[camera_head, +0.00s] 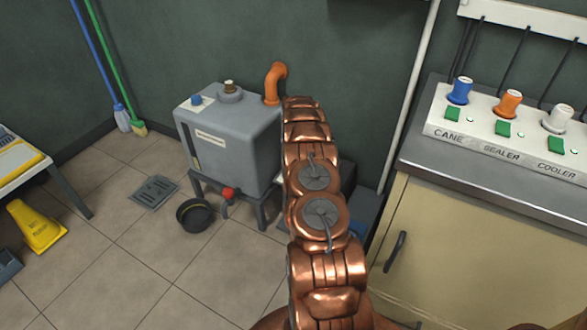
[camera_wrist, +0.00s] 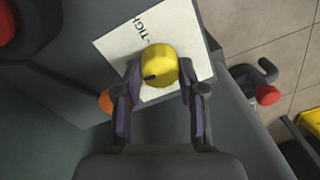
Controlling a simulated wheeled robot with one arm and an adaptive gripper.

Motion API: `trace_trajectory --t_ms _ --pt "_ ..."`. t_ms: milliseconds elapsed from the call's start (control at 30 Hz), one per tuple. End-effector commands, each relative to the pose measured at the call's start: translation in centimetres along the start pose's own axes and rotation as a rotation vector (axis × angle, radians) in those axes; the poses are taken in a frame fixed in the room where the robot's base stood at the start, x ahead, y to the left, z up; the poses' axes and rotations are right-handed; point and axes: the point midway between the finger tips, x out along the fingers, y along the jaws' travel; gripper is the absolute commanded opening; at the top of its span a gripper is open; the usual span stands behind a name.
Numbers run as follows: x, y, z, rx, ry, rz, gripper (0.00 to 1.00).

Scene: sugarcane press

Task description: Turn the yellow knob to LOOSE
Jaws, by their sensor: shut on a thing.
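The yellow knob (camera_wrist: 158,64) shows in the wrist view, in front of a white label plate (camera_wrist: 117,40) on a dark grey surface. A dark mark sits on the knob's lower left side. Printed letters reading "TIGH" show on the plate at the knob's upper left; the rest of the lettering is hidden, and I see no LOOSE word. My gripper (camera_wrist: 158,78) is shut on the knob, one finger at each side. In the head view my copper arm covers the knob and gripper.
A grey tank (camera_head: 225,135) on legs, with an orange pipe (camera_head: 274,80) and a red-handled tap (camera_head: 228,193), stands left of my arm. A black pan (camera_head: 195,214) is on the floor beside it. A counter with a control panel (camera_head: 500,135) is at right.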

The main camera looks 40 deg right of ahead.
Motion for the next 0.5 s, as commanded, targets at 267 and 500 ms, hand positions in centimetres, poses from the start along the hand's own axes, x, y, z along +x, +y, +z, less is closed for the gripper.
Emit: trace_trajectory --t_ms 267,500 --pt "-0.09 -0.08 -0.12 -0.158 -0.004 0.001 0.05" --pt "-0.10 -0.08 -0.17 -0.224 -0.005 0.002 0.05"
